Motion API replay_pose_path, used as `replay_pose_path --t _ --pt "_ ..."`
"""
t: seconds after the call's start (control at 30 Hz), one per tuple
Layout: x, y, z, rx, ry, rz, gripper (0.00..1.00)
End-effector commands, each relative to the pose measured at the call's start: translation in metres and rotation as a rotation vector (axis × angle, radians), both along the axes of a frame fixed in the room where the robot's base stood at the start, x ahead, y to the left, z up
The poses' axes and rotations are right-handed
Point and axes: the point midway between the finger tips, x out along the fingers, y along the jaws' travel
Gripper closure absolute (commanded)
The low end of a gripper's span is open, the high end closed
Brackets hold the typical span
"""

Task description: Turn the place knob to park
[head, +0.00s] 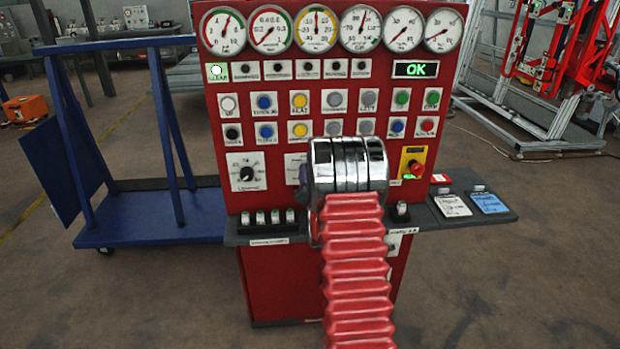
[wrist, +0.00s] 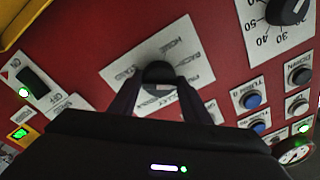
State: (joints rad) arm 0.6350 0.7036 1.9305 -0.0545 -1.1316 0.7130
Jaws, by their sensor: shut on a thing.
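The place knob (wrist: 158,71) is a round black knob on a white label plate (wrist: 130,72) with several printed words around it, on the red panel. In the wrist view my gripper (wrist: 160,82) has its two dark fingers shut on the knob, one on each side. The words are upside down and too blurred to read surely, and I cannot tell which one the knob points to. In the head view my arm hides the knob and most of my gripper; a strip of the label plate (head: 295,163) shows left of the arm.
A larger numbered dial (head: 247,172) is left of the label plate. Rows of coloured buttons (head: 300,102) and a green OK display (head: 416,69) are above. A red button on yellow (head: 416,168) is to the right. A grey ledge (head: 285,232) with several switches juts out below.

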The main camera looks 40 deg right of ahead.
Motion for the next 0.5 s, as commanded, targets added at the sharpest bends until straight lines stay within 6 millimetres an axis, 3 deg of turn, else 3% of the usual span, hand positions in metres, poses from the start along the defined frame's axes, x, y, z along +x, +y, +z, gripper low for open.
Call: replay_pose_path --t 0.5 --pt "0.0009 0.0018 -0.004 0.177 -0.11 0.002 0.79"
